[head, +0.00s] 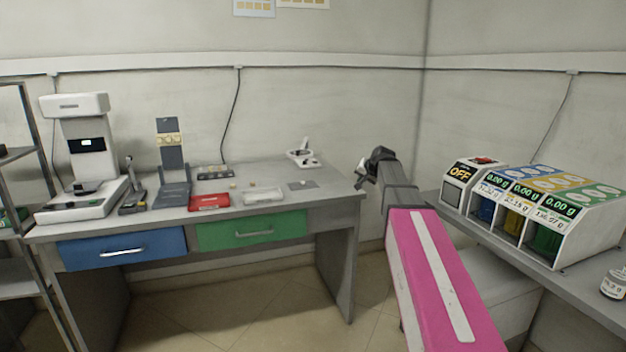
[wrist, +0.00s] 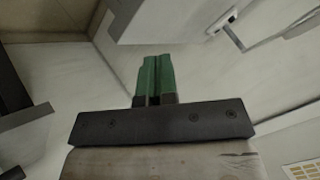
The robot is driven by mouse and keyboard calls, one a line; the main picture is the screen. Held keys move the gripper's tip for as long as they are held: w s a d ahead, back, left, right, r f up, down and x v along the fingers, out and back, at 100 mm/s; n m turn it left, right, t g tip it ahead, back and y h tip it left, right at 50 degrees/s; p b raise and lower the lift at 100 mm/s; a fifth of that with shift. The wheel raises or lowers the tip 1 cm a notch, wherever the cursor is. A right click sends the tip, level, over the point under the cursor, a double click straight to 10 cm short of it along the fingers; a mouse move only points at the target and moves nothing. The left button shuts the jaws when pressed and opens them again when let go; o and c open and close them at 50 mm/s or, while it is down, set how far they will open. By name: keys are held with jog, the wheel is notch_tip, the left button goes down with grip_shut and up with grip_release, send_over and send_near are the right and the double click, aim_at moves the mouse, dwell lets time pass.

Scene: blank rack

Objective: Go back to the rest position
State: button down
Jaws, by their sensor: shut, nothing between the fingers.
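My gripper (wrist: 154,78) shows in the wrist view with its two green fingers pressed side by side, shut and empty. In the head view my gripper (head: 366,172) is at the end of my pink and grey arm, in the air just off the right end of the desk. Its fingertips are small and dark there. It appears apart from the desk and everything on it.
The desk (head: 335,205) has a blue drawer (head: 125,250) and a green drawer (head: 252,232), both closed. A white machine (head: 85,150), a red tray (head: 209,202) and a white tray (head: 263,197) stand on it. A dispenser (head: 590,243) with coloured bins stands on the right counter.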

jog(key=s+f+n+g+h, duration=0.3)
jog(key=s+f+g, duration=0.5)
jog(key=s+f, duration=2.4)
jog(key=s+n, duration=0.1)
jog(key=s, duration=0.2)
jog(key=shift+s+a+g+h, duration=0.2)
jog(key=shift+s+g+h, duration=0.1)
jog(key=shift+h, duration=0.1)
